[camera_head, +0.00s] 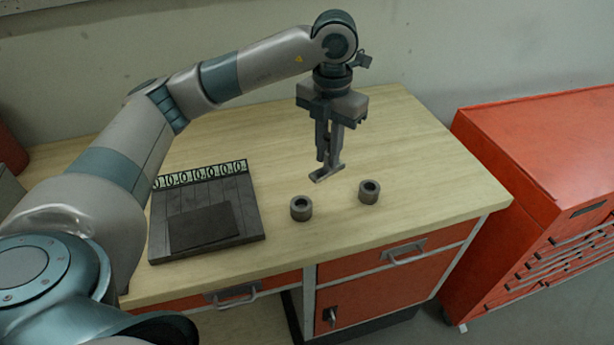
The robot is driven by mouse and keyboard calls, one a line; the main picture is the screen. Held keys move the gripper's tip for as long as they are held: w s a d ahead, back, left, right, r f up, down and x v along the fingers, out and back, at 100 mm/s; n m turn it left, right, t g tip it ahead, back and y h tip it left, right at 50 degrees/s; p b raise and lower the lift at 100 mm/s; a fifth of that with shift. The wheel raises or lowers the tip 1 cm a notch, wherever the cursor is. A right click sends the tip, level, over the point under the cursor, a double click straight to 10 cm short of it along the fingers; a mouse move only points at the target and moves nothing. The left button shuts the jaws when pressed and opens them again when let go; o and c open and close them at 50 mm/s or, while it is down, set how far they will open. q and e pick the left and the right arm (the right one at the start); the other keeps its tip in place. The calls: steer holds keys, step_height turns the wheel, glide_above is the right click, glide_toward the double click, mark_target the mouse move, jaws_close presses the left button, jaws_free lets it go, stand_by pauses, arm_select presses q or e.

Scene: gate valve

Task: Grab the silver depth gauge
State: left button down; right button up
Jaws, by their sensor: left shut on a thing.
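My left gripper (330,140) hangs pointing down over the right half of the wooden workbench. It is shut on the silver depth gauge (327,174), whose flat grey foot shows below the fingertips. The upper part of the gauge is mostly hidden between the fingers. The gauge looks held above the bench top, just behind two grey rings, though the exact gap is hard to tell. My right gripper is out of view.
Two short grey rings (301,208) (369,192) stand on the wooden workbench (430,160). A dark tray with a numbered strip (250,222) lies at left. A red tool cabinet (540,150) stands at right. The bench's back and right areas are clear.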

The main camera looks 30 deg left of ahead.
arm_select(q)
steer(key=w+d+r+b, duration=0.1)
steer(key=w+d+r, duration=0.2)
steer(key=w, duration=0.1)
steer(key=shift+w+d+r+b, duration=0.15)
steer(key=shift+w+r+b, duration=0.1)
steer(key=shift+b, duration=0.1)
stand_by(0.3)
